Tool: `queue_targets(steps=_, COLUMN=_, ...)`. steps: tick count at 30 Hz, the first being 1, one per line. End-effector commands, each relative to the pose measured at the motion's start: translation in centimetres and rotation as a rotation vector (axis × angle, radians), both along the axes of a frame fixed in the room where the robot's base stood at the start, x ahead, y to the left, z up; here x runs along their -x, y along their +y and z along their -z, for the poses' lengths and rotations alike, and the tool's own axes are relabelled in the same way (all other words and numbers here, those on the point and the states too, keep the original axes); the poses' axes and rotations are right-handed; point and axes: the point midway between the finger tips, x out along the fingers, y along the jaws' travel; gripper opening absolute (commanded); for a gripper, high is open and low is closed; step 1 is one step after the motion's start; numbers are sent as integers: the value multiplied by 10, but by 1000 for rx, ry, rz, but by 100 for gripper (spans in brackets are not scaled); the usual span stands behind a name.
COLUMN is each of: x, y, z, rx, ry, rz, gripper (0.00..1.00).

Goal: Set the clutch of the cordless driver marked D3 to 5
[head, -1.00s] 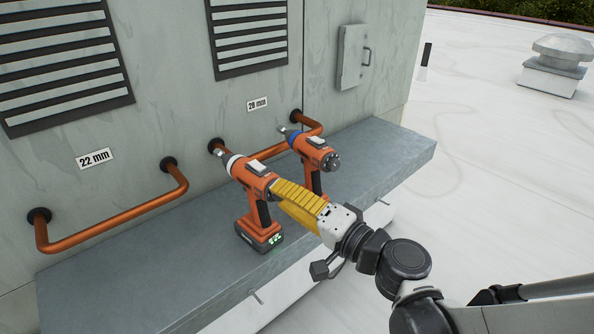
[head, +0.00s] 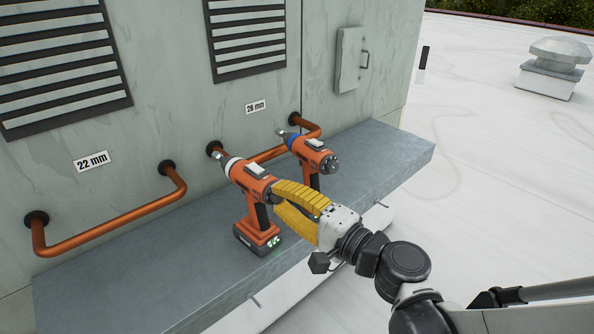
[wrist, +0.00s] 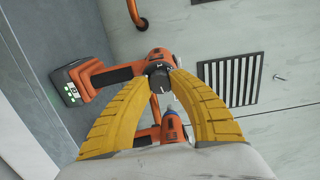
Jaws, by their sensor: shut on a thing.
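Two orange cordless drivers stand upright on the grey ledge. The nearer one (head: 243,179) has a pale ring behind its chuck and green lights on its battery; it also shows in the wrist view (wrist: 88,76). My gripper (head: 272,196) has two curved yellow fingers, shut on the dark round dial (wrist: 158,78) at this driver's rear. I cannot read D3 on either.
The grey ledge (head: 120,290) is bare left of the drivers and at its right end. Copper pipes (head: 110,232) stick out of the wall behind, near the chucks. Labels read 22 mm (head: 91,161) and what looks like 28 mm (head: 255,107).

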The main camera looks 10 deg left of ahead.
Motion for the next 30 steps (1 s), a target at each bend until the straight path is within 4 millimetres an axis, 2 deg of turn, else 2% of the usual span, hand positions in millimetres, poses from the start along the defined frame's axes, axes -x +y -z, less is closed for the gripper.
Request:
queue_targets(steps=3, x=0, y=0, z=0, rx=0, ry=0, rz=1, gripper=0)
queue_targets(steps=4, x=0, y=0, z=0, rx=0, ry=0, rz=1, gripper=27)
queue_targets(steps=6, x=0, y=0, z=0, rx=1, ry=-1, rz=1, gripper=49)
queue_targets(steps=18, x=3, y=-6, z=0, rx=1, ry=-1, rz=2, gripper=49)
queue_targets(steps=22, x=15, y=-24, z=0, rx=1, ry=-1, rz=4, gripper=49)
queue_targets(steps=30, x=50, y=-74, z=0, rx=1, ry=-1, rz=7, gripper=49)
